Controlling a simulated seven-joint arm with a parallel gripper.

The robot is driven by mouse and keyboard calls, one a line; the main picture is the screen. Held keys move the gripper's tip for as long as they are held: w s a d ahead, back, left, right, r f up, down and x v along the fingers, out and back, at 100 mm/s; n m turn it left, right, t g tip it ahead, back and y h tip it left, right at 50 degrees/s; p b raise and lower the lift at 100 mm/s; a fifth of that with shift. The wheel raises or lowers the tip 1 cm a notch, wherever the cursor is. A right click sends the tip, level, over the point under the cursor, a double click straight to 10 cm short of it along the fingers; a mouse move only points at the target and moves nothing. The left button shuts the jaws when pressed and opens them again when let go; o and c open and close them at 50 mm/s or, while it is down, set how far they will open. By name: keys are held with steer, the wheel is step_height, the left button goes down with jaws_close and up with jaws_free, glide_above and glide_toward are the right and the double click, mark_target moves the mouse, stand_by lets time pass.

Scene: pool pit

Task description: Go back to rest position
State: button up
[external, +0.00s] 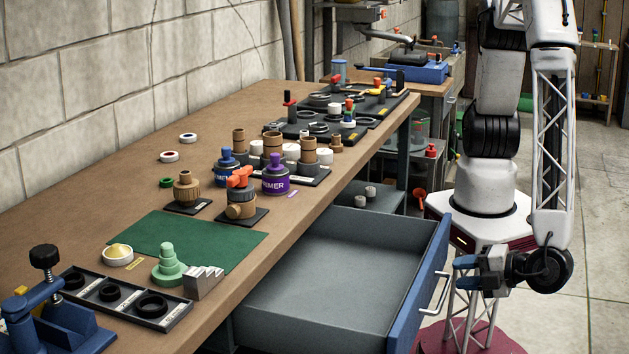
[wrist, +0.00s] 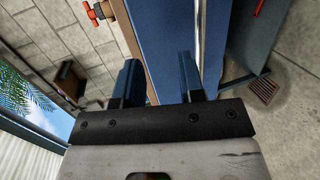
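My gripper (external: 462,273) hangs low at the right of the workbench, just right of the open drawer's front and its metal handle (external: 436,292). In the wrist view my gripper (wrist: 159,72) shows two blue fingers apart, with nothing held between them. The blue drawer (external: 330,285) is pulled out and looks empty inside. A blue panel (wrist: 165,30) fills the space beyond the fingers in the wrist view. My arm is bent, with its forearm pointing down.
The bench top (external: 110,195) holds a green mat (external: 187,242), a purple primer can (external: 276,180), a blue can (external: 226,162) and several fittings. A black tray (external: 125,297) and a blue vise (external: 60,325) stand in front. Open floor (external: 590,230) lies to the right.

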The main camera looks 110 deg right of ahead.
steer(key=w+d+r+m+g+y, duration=0.2)
steer(key=d+r+m+g, duration=0.15)
steer(key=d+r, duration=0.9)
steer(key=w+d+r+m+g+y, duration=0.2)
steer(key=d+r+g, duration=0.3)
steer(key=d+r, duration=0.75)
steer(key=s+d+r+m+t+y, duration=0.3)
steer(key=s+d+r+t+y, duration=0.35)
steer(key=s+d+r, duration=1.3)
step_height(320, 180, down, 12)
steer(key=w+d+g, duration=0.1)
steer(key=w+g, duration=0.2)
steer(key=g, duration=0.1)
steer(key=shift+d+r+g+y, duration=0.2)
steer(key=shift+d+g+y, duration=0.05)
steer(key=shift+g+y, duration=0.2)
